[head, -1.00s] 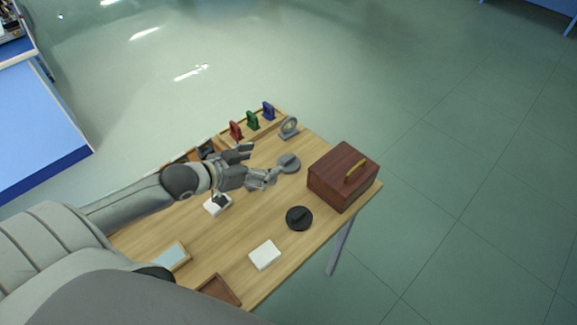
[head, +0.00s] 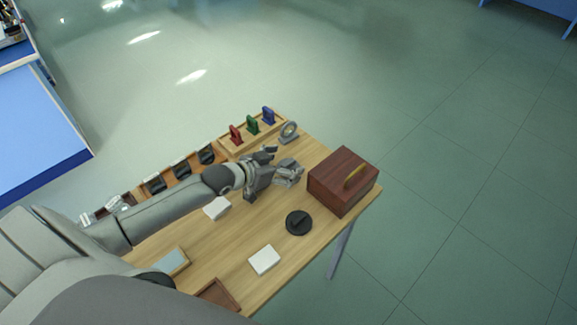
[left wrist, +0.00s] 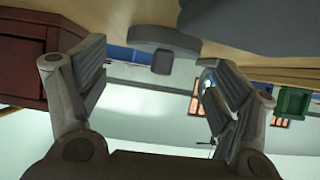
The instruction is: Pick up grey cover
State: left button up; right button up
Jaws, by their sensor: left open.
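The grey cover (left wrist: 165,38) is a flat disc with a small upright handle. It shows in the left wrist view, upside down, between the spread fingers. My left gripper (head: 297,172) is open and empty, low over the table just left of the brown box. My right gripper is not in view.
A red-brown box (head: 335,185) with a brass handle stands close to the right of my gripper. A black round cover (head: 299,223) and a white block (head: 264,260) lie nearer.

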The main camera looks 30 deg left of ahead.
pick_arm(q)
jog(key=shift+w+d+f, duration=0.1)
jog(key=shift+w+f, duration=0.1)
jog(key=shift+w, duration=0.1)
jog(key=c, duration=1)
jog(key=shift+c, duration=0.4)
jog(key=shift+r, duration=0.15)
